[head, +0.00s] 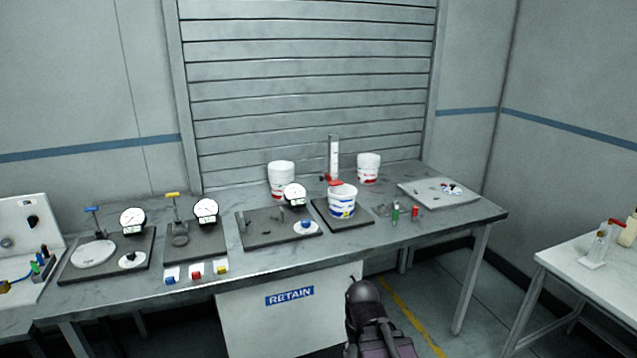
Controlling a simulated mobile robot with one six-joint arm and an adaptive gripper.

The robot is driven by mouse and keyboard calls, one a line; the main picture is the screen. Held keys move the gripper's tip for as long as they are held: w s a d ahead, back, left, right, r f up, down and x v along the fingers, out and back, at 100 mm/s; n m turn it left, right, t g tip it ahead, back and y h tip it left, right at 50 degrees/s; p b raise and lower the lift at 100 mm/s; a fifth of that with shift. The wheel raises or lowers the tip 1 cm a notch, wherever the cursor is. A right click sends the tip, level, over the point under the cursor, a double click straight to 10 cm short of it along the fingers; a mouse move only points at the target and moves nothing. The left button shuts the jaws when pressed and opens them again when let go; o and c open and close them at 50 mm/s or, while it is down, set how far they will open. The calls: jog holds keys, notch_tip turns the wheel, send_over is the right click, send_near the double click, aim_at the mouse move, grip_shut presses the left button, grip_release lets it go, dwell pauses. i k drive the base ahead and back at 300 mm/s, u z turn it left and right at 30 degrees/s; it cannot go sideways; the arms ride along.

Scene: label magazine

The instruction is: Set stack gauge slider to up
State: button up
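A tall clear upright tube with a white column inside, which looks like the stack gauge (334,158), stands at the back of the table, right of centre. A small red part (333,181) shows low at its foot, behind a white tub; it may be the slider, but it is too small to be sure. The tub partly hides the gauge's base. A dark part of my own arm shows at the bottom centre, in front of the table and well below the gauge. No gripper fingers are visible.
White tubs stand beside the gauge (281,179) (369,168) and in front of it (342,202). Dial gauges (133,221) (206,211) (295,195) are on the left and centre. Green (395,214) and red (415,214) small items lie right. A white tray (425,197) lies far right.

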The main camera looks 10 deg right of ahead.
aim_at(328, 178)
jog(key=u, duration=0.2)
jog(key=k, duration=0.5)
jog(key=u, duration=1.15)
jog(key=k, duration=0.85)
jog(key=u, duration=0.2)
jog(key=i, duration=0.9)
jog(key=z, duration=0.85)
jog(key=i, duration=0.6)
jog(key=z, duration=0.65)
jog(key=i, duration=0.65)
jog(key=z, duration=0.2)
